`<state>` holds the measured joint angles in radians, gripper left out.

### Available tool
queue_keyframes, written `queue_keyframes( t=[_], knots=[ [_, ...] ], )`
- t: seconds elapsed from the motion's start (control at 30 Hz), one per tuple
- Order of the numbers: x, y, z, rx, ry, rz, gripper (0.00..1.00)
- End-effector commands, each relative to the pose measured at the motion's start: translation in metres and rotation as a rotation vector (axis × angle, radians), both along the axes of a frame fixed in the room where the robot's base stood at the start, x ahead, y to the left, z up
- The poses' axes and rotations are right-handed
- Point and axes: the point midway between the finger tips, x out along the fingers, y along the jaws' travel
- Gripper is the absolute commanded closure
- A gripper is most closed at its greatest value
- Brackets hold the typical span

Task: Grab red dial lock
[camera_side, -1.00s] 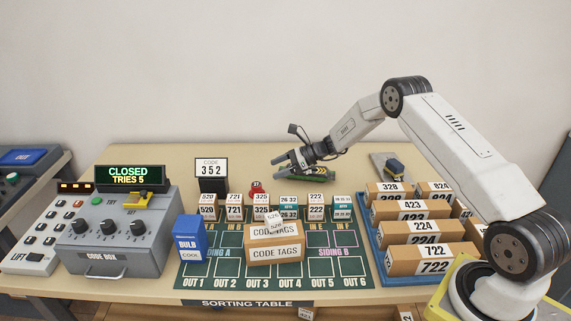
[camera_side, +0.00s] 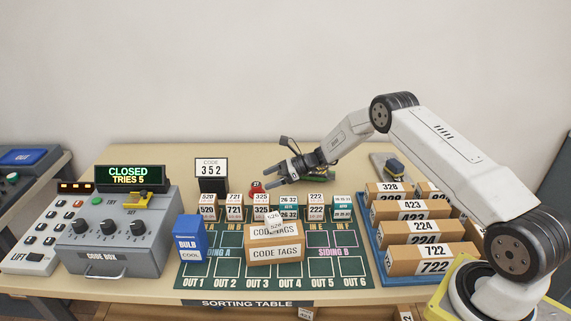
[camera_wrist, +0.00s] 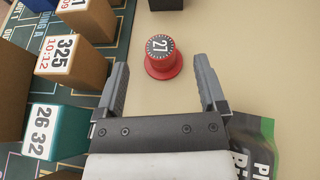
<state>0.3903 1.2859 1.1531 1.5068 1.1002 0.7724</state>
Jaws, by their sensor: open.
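The red dial lock (camera_wrist: 162,58) shows in the wrist view as a round red piece with a dark numbered top reading 27. It stands on the tan table just beyond my gripper (camera_wrist: 163,85), centred between the two open fingers but ahead of their tips. In the side view the red dial lock (camera_side: 256,186) is small and partly hidden behind the row of number boxes. My gripper (camera_side: 268,178) is open and empty there, low over the table, with its fingers pointing left toward the lock.
The boxes marked 325 (camera_wrist: 72,60) and 26 32 (camera_wrist: 57,130) stand left of my gripper in the wrist view. A green and black packet (camera_wrist: 258,145) lies at lower right. The code sign (camera_side: 211,168) stands left of the lock. Table right of the lock is clear.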

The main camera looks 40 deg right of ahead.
Motion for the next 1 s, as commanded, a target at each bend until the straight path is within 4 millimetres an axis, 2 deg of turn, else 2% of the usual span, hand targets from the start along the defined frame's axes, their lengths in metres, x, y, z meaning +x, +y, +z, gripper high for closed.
queue_keyframes(
  t=[0.5,1.0],
  knots=[
    [0.026,0.034,-0.020,0.000,0.000,0.001,0.10],
    [0.028,0.037,-0.021,0.000,0.000,0.000,0.10]
  ],
)
